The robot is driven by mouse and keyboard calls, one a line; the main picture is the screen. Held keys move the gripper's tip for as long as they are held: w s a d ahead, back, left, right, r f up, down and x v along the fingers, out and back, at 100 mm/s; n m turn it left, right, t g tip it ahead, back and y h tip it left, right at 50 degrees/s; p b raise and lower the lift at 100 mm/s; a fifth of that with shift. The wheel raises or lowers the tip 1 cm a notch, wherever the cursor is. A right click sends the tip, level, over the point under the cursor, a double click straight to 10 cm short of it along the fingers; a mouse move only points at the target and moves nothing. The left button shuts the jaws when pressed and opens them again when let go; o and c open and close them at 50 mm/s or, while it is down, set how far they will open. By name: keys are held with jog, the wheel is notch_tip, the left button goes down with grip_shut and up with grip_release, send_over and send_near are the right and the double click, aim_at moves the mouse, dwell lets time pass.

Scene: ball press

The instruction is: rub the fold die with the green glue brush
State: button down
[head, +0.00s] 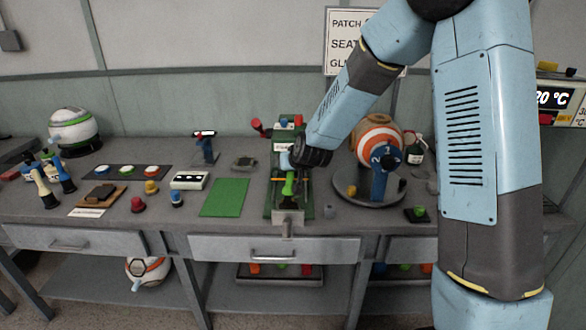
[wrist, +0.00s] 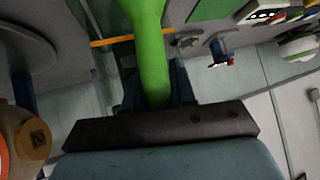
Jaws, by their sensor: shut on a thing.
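The green glue brush (head: 289,186) is upright or slightly tilted below my gripper (head: 292,170) in the head view, above the press fixture (head: 275,206) at the middle of the bench. In the wrist view its thick green handle (wrist: 149,50) runs between the dark fingers of my gripper (wrist: 156,92), which is shut on it. The brush's lower end is out of frame in the wrist view. I cannot single out the fold die on the fixture; my gripper and the brush cover part of it. Whether the brush touches anything is unclear.
A green mat (head: 225,197) lies left of the fixture. An orange-and-white ball (head: 377,134) with a blue numbered stand (head: 381,180) is close on the right. A sign (head: 342,42) stands behind. Small knobs and blocks fill the left bench.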

jog(key=shift+d+f, duration=0.1)
jog(key=shift+d, duration=0.85)
dwell(1.2)
jog(key=shift+w, duration=0.1)
notch_tip(320, 180, up, 6)
dwell(0.8)
notch_tip(320, 180, up, 3)
dwell(0.7)
dwell(0.4)
